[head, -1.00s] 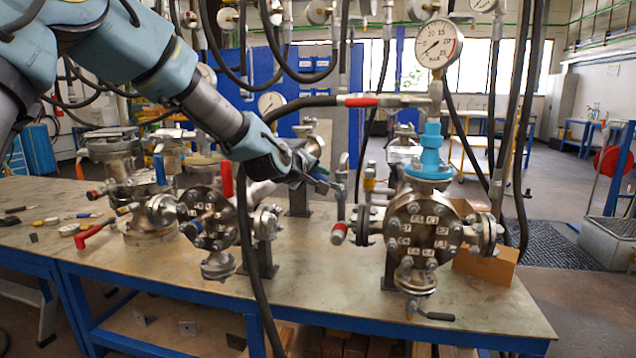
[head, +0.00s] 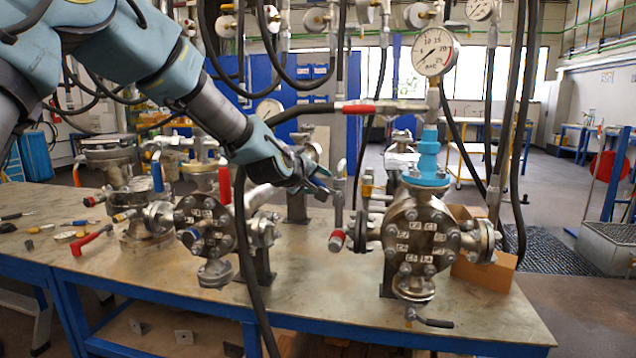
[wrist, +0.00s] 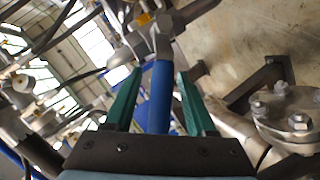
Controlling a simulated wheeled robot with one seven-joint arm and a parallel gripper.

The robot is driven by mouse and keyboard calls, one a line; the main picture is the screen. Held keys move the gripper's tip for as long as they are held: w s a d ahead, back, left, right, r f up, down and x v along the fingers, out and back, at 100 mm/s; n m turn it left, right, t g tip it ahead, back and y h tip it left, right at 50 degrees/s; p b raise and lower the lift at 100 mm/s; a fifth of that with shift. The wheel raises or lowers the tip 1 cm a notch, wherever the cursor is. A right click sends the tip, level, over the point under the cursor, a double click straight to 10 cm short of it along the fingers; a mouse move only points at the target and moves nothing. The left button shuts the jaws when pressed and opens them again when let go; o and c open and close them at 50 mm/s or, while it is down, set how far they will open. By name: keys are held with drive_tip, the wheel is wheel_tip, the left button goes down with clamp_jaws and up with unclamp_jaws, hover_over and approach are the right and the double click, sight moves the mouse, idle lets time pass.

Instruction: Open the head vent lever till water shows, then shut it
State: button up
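A blue-handled lever (wrist: 160,100) runs between the two green fingers of my gripper (wrist: 159,72) in the wrist view. The fingers are open, one on each side of the handle, with a narrow gap showing on both sides. The handle ends in a metal fitting (wrist: 157,35) beyond the fingertips. In the head view my gripper (head: 320,188) is above the bench, between two flanged vessels, just left of a thin upright pipe (head: 338,188); the lever is small and partly hidden there. The right vessel (head: 418,238) carries a light-blue neck under a dial gauge (head: 434,52). I see no water.
The left vessel (head: 205,225) has a red lever (head: 225,184) standing upright close to my wrist. A black hose (head: 244,260) hangs in front of the bench (head: 330,290). More hoses hang above the right vessel. The bench front between the vessels is clear.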

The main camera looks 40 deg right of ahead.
drive_tip(key=shift+a, duration=0.1)
drive_tip(key=b+v, duration=0.2)
drive_tip(key=v, duration=0.8)
drive_tip(key=shift+s+a, duration=0.15)
drive_tip(key=shift+a, duration=0.15)
drive_tip(key=shift+r, duration=0.1)
